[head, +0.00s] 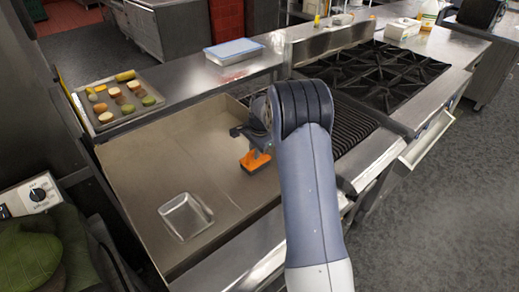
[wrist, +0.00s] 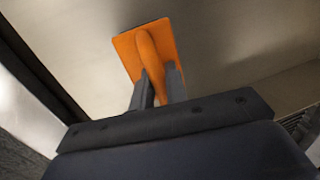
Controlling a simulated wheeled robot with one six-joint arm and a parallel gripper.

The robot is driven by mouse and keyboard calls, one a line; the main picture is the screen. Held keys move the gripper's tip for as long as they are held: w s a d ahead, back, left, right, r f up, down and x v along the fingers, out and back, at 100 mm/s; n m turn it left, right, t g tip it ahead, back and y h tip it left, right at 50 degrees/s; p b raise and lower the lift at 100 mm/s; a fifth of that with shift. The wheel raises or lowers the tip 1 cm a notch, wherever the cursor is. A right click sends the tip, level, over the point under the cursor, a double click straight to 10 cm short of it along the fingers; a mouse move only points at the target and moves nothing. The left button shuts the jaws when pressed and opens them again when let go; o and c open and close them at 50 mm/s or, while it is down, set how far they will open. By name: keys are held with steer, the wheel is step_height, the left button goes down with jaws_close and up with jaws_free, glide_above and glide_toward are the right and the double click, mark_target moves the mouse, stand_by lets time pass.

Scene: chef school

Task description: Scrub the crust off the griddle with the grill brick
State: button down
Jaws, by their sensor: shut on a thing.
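The griddle (head: 150,168) is the wide, flat brownish steel plate with raised walls at the left of the head view. My gripper (head: 257,150) is over its right part, shut on the grill brick (head: 256,163), which is orange. In the wrist view my gripper (wrist: 159,88) has its two fingers on either side of the upright handle of the grill brick (wrist: 128,50), and the orange plate lies beyond them. The brick is at or close to the griddle surface; I cannot tell if it touches. No distinct crust patch is clear to me. My arm hides the griddle's right edge.
A tray of food pieces (head: 118,84) lies beyond the back left edge. A blue-lidded box (head: 234,51) is on the rear counter. Black burner grates (head: 375,72) are at right.

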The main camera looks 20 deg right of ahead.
mark_target(248, 153)
steer(key=shift+s+a+f, duration=0.1)
steer(key=shift+s+a, duration=0.25)
steer(key=shift+a, duration=0.35)
steer(key=shift+s+a, duration=0.3)
steer(key=shift+a, duration=0.4)
steer(key=shift+s+a+r+b, duration=0.15)
steer(key=shift+s+a, duration=0.15)
steer(key=shift+a, duration=0.45)
steer(key=shift+s+a+b, duration=0.1)
steer(key=shift+s+a, duration=0.2)
steer(key=shift+a, duration=0.5)
steer(key=shift+s+a+r+b, duration=0.15)
steer(key=shift+s+a, duration=0.15)
steer(key=shift+a, duration=0.45)
steer(key=shift+f, duration=0.1)
step_height(248, 153, up, 6)
steer(key=p, duration=0.4)
step_height(248, 153, up, 3)
steer(key=shift+r+p, duration=0.1)
steer(key=shift+p, duration=0.9)
